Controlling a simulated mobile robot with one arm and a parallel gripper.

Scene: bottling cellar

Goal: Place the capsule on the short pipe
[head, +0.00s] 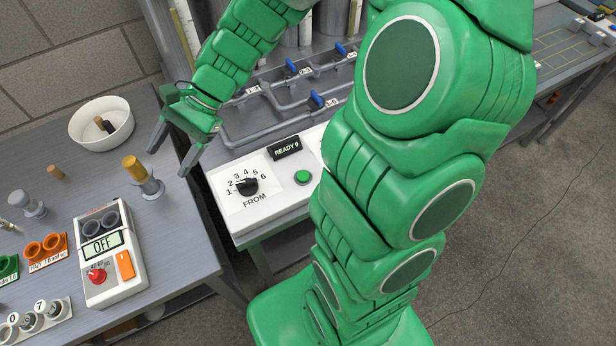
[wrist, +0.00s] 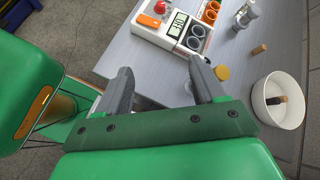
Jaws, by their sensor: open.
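A gold capsule-like cap (head: 134,167) sits on top of a short, clear-grey upright piece (head: 153,188) on the grey bench. I cannot tell whether that piece is the short pipe. In the wrist view the gold cap (wrist: 222,72) shows just right of my right finger. A second grey upright piece (head: 28,205) stands farther left and shows no gold cap. My gripper (head: 167,162) is open and empty, its fingers pointing down just right of the gold cap, apart from it. In the wrist view my gripper (wrist: 161,65) has clear space between the fingers.
A white tester reading OFF (head: 112,270) is in front. Orange (head: 45,250) and green holders are left. A white selector panel (head: 240,205) and grey pipework with blue valves are right.

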